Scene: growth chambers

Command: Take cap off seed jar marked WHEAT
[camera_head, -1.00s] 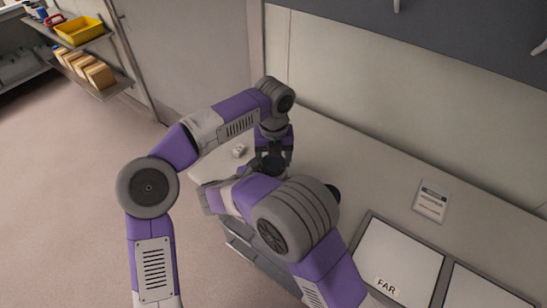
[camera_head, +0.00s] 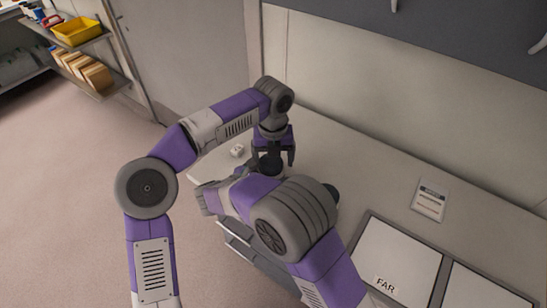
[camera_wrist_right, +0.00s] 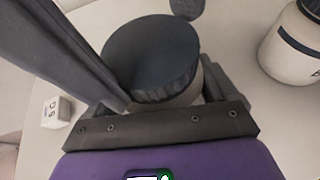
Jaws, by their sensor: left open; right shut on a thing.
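A jar with a dark, ridged cap (camera_wrist_right: 152,55) stands in the right wrist view, and its pale body shows below the cap. My right gripper (camera_wrist_right: 165,110) is shut on the jar's body, under the cap. In the head view the cap (camera_head: 269,163) shows below my left gripper (camera_head: 274,160), which is open with its fingers around or just above it; I cannot tell whether they touch. A dark bar at the left of the wrist view passes close beside the cap. No label shows on the held jar, and my right forearm hides its lower part in the head view.
Another pale jar (camera_wrist_right: 290,45) with a dark band stands at the right of the wrist view. A small white block (camera_head: 237,150) lies on the bench (camera_head: 365,165) left of my left gripper. A label card (camera_head: 430,200) and a tray marked FAR (camera_head: 400,258) lie at right.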

